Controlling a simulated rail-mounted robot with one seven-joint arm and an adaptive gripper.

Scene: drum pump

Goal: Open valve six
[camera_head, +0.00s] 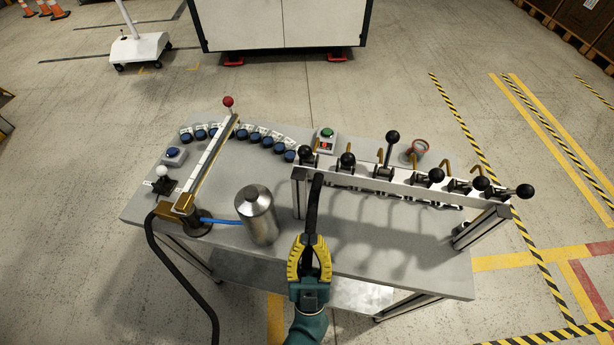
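A rack of several valves runs along a white rail (400,182) on the right half of the table. Each valve has a lever with a black ball knob. The far-left knob (306,153) is near the rail's left end. The third lever's knob (392,136) stands higher than the others. The far-right lever's knob (525,191) points out to the right. I cannot read any valve numbers. My gripper (309,258), yellow and black, is at the table's front edge, below the rail's left end. A long black piece (315,205) extends from it toward the rail. Whether its fingers hold this piece is unclear.
A metal canister (259,216) stands left of my gripper. A slanted bar with a red knob (228,101), several blue-capped items (265,139), a blue button box (173,155) and a green button box (327,138) are on the table (225,180). A black hose (160,255) hangs off the left.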

